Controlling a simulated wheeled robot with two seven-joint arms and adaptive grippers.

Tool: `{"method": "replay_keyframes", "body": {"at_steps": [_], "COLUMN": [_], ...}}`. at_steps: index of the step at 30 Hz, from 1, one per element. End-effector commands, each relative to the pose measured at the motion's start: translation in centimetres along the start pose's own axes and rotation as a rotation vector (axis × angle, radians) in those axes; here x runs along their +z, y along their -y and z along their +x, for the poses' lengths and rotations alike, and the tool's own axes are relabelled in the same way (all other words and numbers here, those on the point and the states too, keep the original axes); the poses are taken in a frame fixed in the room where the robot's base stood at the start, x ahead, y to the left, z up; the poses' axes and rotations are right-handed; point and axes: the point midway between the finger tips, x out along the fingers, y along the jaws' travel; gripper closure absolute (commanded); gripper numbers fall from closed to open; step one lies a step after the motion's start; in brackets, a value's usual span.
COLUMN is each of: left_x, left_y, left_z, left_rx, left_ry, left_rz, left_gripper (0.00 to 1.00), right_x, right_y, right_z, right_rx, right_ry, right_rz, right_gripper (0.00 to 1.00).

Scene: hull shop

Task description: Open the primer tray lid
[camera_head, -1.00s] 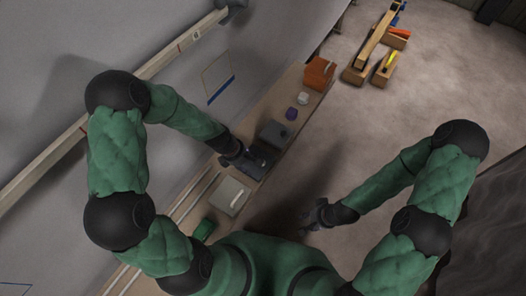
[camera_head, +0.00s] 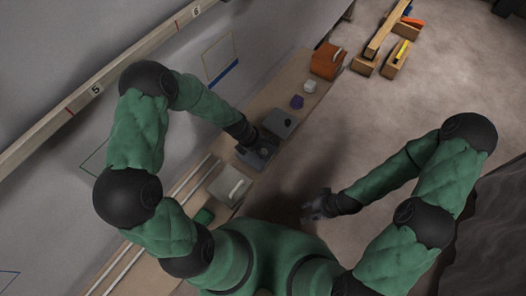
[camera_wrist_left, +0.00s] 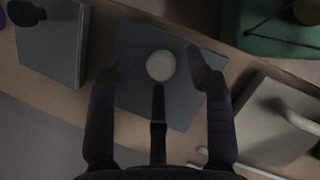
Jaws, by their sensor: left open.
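My left gripper (camera_head: 262,150) is over a dark tray with a flat lid on the bench. In the left wrist view my left gripper (camera_wrist_left: 160,74) is open, its fingers spread either side of a pale round knob or disc (camera_wrist_left: 160,65) on the dark blue-grey lid (camera_wrist_left: 185,105). Nothing shows held between the fingers; whether they touch the lid cannot be told. In the head view the gripper hides most of this tray. Which container is the primer tray is not marked. My right gripper (camera_head: 315,205) hangs away from the bench; its fingers are too small to read.
A dark grey box with a black knob (camera_head: 281,122) and a pale box with a handle (camera_head: 230,186) flank the tray. A green object (camera_head: 202,216), purple item (camera_head: 297,101), white item (camera_head: 309,86) and orange box (camera_head: 327,60) share the narrow bench. Open floor lies right.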

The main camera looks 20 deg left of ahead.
Motion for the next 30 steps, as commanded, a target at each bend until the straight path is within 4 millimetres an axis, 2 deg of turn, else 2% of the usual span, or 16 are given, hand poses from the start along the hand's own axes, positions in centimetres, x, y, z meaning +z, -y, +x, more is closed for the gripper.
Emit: {"method": "replay_keyframes", "body": {"at_steps": [3,11,12,17,18,24,30], "left_x": [0.0,0.0,0.0,0.0,0.0,-0.2,-2.8], "left_y": [0.0,0.0,0.0,0.0,0.0,-0.3,-3.2], "left_z": [0.6,0.6,0.6,0.6,0.6,0.5,-0.8], "left_rx": [0.000,0.000,0.000,0.000,-0.001,0.000,0.002], "left_ry": [0.000,0.000,0.000,0.000,0.000,0.000,-0.001], "left_rz": [0.000,0.000,0.000,0.001,0.001,0.000,-0.006], "left_gripper": [0.48,0.48,0.51,0.96,1.00,1.00,1.00], "right_x": [0.0,0.0,0.0,0.0,0.0,0.0,0.0], "right_y": [-0.1,-0.1,-0.1,-0.1,-0.1,0.0,0.4], "right_z": [0.3,0.2,0.2,0.2,0.2,0.1,-1.1], "right_rx": [0.000,0.000,0.000,0.000,0.000,0.000,0.000], "right_ry": [0.000,-0.001,-0.001,-0.001,-0.001,-0.001,0.000], "right_rz": [0.000,0.000,0.000,0.000,0.000,0.000,0.000], "right_gripper": [0.60,0.60,0.60,0.60,0.60,0.60,0.60]}}
